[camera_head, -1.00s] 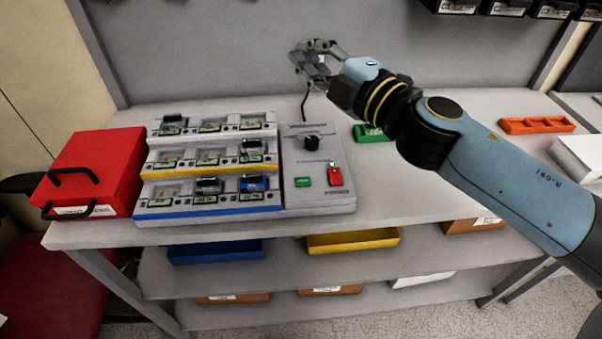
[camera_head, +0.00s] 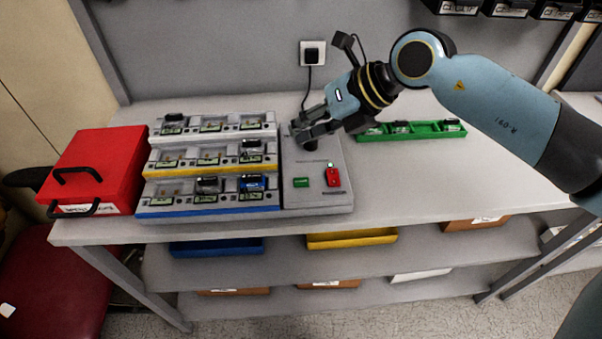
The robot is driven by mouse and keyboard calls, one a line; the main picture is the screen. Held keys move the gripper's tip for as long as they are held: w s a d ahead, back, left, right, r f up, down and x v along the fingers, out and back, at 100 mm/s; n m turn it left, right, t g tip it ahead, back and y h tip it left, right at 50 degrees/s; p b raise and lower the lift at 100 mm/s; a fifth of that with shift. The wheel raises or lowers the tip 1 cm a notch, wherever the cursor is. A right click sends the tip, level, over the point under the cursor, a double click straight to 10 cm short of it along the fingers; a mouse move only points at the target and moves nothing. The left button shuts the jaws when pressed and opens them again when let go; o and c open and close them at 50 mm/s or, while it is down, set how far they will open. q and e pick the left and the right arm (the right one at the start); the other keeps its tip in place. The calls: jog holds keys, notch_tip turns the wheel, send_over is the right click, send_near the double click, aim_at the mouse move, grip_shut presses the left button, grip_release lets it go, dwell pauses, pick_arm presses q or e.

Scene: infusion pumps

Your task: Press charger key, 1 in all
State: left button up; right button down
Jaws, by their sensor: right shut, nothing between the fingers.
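The charger (camera_head: 205,211) stands on the bench, with three stepped rows edged white, yellow and blue. Its grey control panel (camera_head: 298,202) is on the right side. The panel has a green key (camera_head: 301,182), a red key (camera_head: 333,177) with a small green light above it, and a black knob (camera_head: 311,146). My right gripper (camera_head: 297,132) is shut and empty over the back of the panel, close to the knob and partly covering it. I cannot tell whether it touches the knob. It is behind the green and red keys. My left gripper is not in view.
A red case (camera_head: 98,168) with black handles stands left of the charger. A green tray (camera_head: 440,134) with several items lies behind right. A wall socket (camera_head: 313,53) with a black cable is at the back. The bench's front right (camera_head: 430,185) is clear.

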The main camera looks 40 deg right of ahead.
jog(key=shift+f, duration=0.1)
jog(key=b, duration=0.7)
send_over(303, 178)
notch_tip(303, 178, down, 7)
jog(key=shift+f, duration=0.2)
jog(key=shift+f+b, duration=0.5)
jog(key=shift+f, duration=0.15)
jog(key=shift+f, duration=0.1)
jog(key=shift+f, duration=0.3)
jog(key=shift+f+b, duration=0.35)
jog(key=shift+f, duration=0.05)
dwell(0.8)
jog(key=shift+r, duration=0.15)
jog(key=shift+r+p, duration=0.75)
jog(key=shift+p, duration=0.2)
